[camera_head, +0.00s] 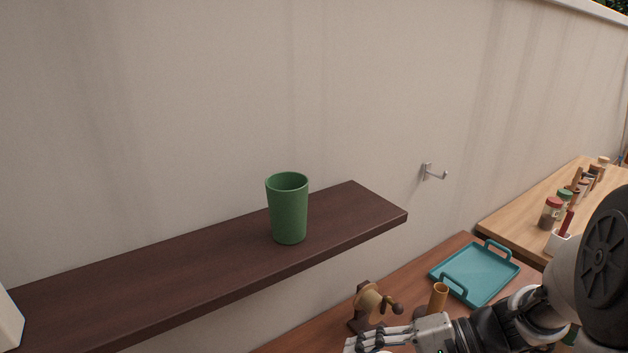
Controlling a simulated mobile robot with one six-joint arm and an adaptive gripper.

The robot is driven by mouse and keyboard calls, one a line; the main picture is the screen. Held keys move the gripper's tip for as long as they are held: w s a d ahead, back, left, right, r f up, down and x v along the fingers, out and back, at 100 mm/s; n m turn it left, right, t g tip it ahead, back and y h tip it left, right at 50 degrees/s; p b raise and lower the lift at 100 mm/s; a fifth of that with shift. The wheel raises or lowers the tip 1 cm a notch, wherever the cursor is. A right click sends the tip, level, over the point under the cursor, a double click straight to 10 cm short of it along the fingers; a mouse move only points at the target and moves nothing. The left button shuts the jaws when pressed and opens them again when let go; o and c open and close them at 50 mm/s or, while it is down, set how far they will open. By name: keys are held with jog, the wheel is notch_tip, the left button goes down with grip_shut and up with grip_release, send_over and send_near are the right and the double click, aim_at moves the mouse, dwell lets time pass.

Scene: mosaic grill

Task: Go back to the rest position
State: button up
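My gripper (357,344) shows at the bottom edge of the head view, right of centre, with its fingers pointing left. The lower part of the fingers is cut off by the frame, so I cannot tell whether they are open or shut. A small white patch shows beneath them; I cannot tell what it is. My arm reaches in from the lower right, below the level of the wall shelf. A green cup (288,210) stands upright on the dark wooden shelf (150,275), apart from my gripper.
A brown wooden object with a handle (369,303) and an orange-brown cylinder (438,298) stand close behind my gripper. A teal tray (462,268) lies on the reddish table. Spice jars (550,213) stand on the lighter table at right. A metal hook (434,174) juts from the wall.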

jog(key=s+r+n+g+h, duration=0.1)
jog(key=s+r+n+h, duration=0.25)
jog(key=s+h, duration=0.45)
jog(key=s+d+r+n+t+h, duration=0.2)
jog(key=s+d+r+t+h, duration=0.1)
jog(key=d+r+t+h, duration=0.1)
jog(key=shift+s+d+n+t+h, duration=0.4)
jog(key=shift+d+t, duration=0.1)
jog(key=shift+d, duration=0.1)
